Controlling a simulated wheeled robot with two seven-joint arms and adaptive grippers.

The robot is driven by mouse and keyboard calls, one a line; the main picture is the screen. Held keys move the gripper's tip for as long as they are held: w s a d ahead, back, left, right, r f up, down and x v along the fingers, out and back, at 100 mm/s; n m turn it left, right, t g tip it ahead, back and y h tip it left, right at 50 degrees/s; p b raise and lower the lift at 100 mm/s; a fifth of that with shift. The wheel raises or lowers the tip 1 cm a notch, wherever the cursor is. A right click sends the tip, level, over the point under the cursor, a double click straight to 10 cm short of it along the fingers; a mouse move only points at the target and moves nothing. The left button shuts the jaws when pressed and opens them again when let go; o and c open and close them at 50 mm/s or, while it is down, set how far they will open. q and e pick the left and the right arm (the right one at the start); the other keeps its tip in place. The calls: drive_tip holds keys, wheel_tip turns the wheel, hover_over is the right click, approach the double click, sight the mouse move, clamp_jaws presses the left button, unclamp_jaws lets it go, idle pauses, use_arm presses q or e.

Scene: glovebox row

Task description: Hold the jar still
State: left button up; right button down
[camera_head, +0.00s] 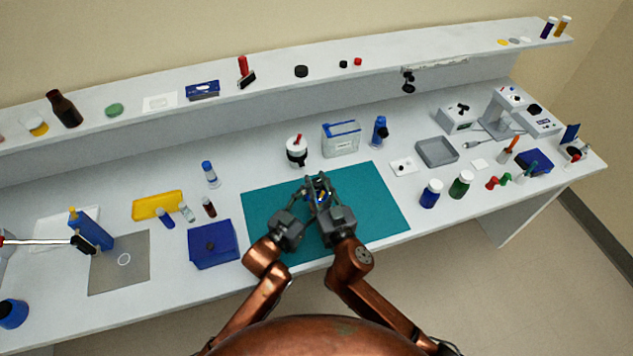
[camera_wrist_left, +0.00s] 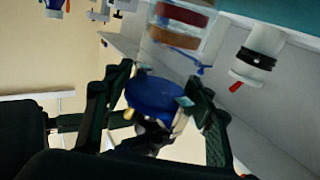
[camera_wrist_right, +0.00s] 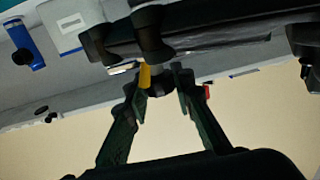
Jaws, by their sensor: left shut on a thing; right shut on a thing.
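Both my grippers meet over the teal mat (camera_head: 375,190) at the middle of the bench. The jar (camera_head: 320,197) shows there only as a small blue and yellow patch between the fingers. In the left wrist view the jar (camera_wrist_left: 155,96) has a round blue face and a pale rim. My left gripper (camera_head: 308,192) is shut on it, one finger at each side. My right gripper (camera_head: 328,190) is shut at the same spot, on a small dark piece (camera_wrist_right: 160,83) with a yellow strip beside it. Whether that piece is part of the jar, I cannot tell.
A white jar with a dark band (camera_head: 297,151) and a white-and-blue box (camera_head: 341,138) stand behind the mat. A blue box (camera_head: 212,245) is left of it. Blue (camera_head: 430,194) and green (camera_head: 461,184) bottles stand right. The mat around my grippers is clear.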

drive_tip(key=shift+r, duration=0.1)
drive_tip(key=c, duration=1.6)
unclamp_jaws()
drive_tip(key=shift+s, duration=0.1)
drive_tip(key=shift+v, duration=5.9)
